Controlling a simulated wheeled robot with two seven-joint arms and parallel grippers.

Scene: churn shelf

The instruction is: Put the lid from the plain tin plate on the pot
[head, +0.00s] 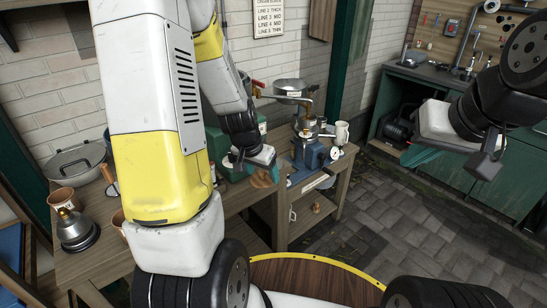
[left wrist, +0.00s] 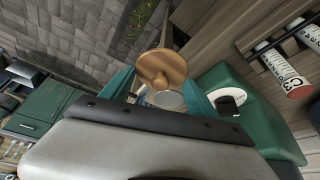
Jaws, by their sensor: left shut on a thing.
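My left gripper (head: 262,165) is shut on a round wooden lid (left wrist: 163,68) with a knob. In the left wrist view, the lid shows between the teal fingers of this gripper (left wrist: 160,95), and a pale round surface, which I cannot identify, lies just below it. In the head view, the lid (head: 263,179) is a small brown shape under the gripper, above the bench by the green box. My right gripper (head: 418,155) is at the right, away from the bench; its finger opening is unclear. I cannot pick out the pot or the plain tin plate with certainty.
A green box (left wrist: 232,85) with a white disc stands beside the left gripper. A blue scale (head: 310,155) and a white jug (head: 342,132) stand on the lower bench. A copper cup (head: 62,198) and a lidded grey pan (head: 76,160) are at the left.

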